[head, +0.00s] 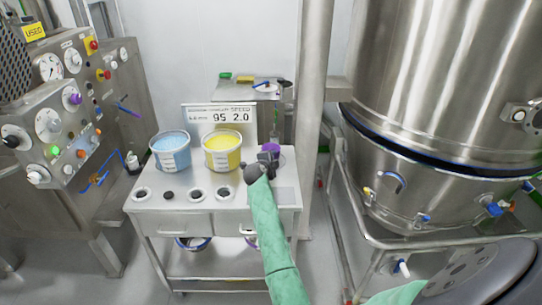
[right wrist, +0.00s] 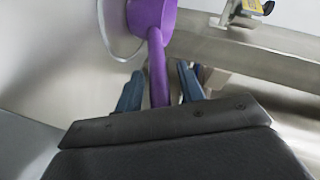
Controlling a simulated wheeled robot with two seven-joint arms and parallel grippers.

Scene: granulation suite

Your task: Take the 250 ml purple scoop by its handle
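The purple scoop (head: 271,147) is at the right end of the steel bench, partly hidden behind my right gripper (head: 266,160). In the right wrist view the scoop's purple bowl (right wrist: 147,14) is at the top, and its handle runs down from it. The handle (right wrist: 157,68) lies between the two blue fingers of my right gripper (right wrist: 159,88). The fingers are apart, with a gap on each side of the handle. My left gripper is not in view.
On the steel bench (head: 183,222) stand a tub of blue material (head: 171,153) and a tub of yellow material (head: 222,151), with a sign (head: 220,114) behind. A control panel (head: 68,100) is at left. A steel pole (head: 315,90) and large vessel (head: 440,70) stand at right.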

